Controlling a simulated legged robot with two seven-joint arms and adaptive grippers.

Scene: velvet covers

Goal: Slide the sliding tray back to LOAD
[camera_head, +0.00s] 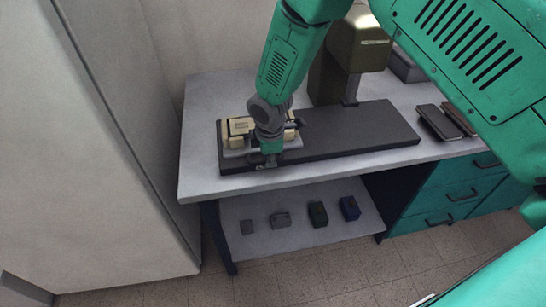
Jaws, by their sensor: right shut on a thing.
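The sliding tray (234,152) is a light grey plate at the left end of a long dark base (360,132) on the bench. A cream block-like part (240,127) sits on it. My right gripper (268,163) reaches down from above at the tray's front edge. It is shut, apparently on the tray's front part; the fingers and the arm hide the exact grip. No LOAD mark is readable. An olive machine (358,55) stands behind the middle of the base. My left gripper is not in view.
The grey bench (200,165) has dark flat items (438,122) at its right. Several small blocks lie on the lower shelf (300,236). Green drawers (440,218) stand at the right and a tall pale cabinet (80,150) at the left. The base right of the tray is clear.

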